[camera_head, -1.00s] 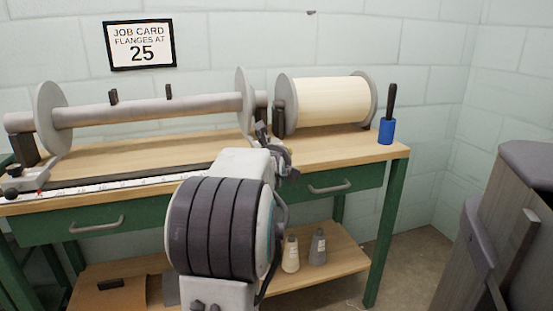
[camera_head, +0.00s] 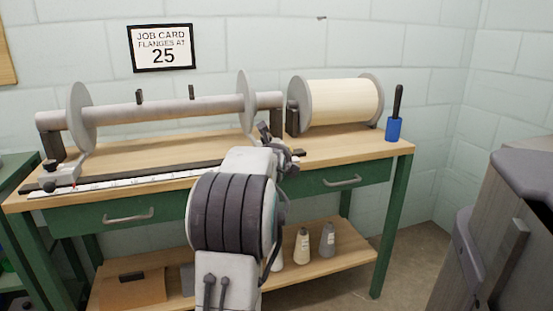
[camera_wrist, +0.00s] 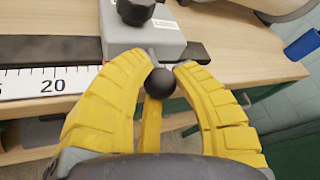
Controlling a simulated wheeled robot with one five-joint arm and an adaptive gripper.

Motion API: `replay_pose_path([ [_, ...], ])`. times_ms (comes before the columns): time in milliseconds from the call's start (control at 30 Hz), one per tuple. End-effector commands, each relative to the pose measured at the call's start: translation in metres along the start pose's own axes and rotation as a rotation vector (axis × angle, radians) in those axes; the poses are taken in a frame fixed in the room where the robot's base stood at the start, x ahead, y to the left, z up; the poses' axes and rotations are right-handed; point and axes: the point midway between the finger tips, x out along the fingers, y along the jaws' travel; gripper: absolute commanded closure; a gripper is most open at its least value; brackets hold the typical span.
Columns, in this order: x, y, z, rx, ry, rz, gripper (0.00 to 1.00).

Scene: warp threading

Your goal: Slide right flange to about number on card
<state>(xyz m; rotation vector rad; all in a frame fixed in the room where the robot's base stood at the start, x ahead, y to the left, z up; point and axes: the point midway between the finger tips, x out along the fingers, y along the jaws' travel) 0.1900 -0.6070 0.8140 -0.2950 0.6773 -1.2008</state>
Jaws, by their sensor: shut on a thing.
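The job card (camera_head: 162,48) on the wall reads "FLANGES AT 25". The right flange (camera_head: 244,95) is a grey disc on the horizontal shaft (camera_head: 160,108); the left flange (camera_head: 80,110) stands near the shaft's other end. In the wrist view, my gripper (camera_wrist: 162,82) has its yellow fingers closed around a black ball knob (camera_wrist: 160,83). The knob sticks out from a grey sliding block (camera_wrist: 160,42) with a dark lock knob (camera_wrist: 135,10) on top. The white scale (camera_wrist: 30,84) shows "20" left of the block; the block and my fingers hide the marks farther right.
A cream-wound spool (camera_head: 343,102) stands right of the shaft, close to its end. A dark rail (camera_wrist: 205,53) continues right of the block. A grey machine (camera_head: 490,240) stands at the right.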

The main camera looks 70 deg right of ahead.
Motion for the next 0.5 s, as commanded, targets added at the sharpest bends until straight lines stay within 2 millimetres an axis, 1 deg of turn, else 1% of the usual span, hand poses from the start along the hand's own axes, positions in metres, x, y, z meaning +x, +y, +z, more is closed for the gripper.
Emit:
replay_pose_path([
  [33,-0.0004,-0.0047,0.006,0.0,-0.014,-0.011,1.0],
  [300,-0.0004,-0.0053,0.0064,0.0,-0.015,-0.012,1.0],
  [333,-0.0004,-0.0053,0.0064,0.0,-0.015,-0.012,0.73],
  [500,-0.0002,-0.0047,0.0053,0.0,-0.013,-0.01,0.58],
])
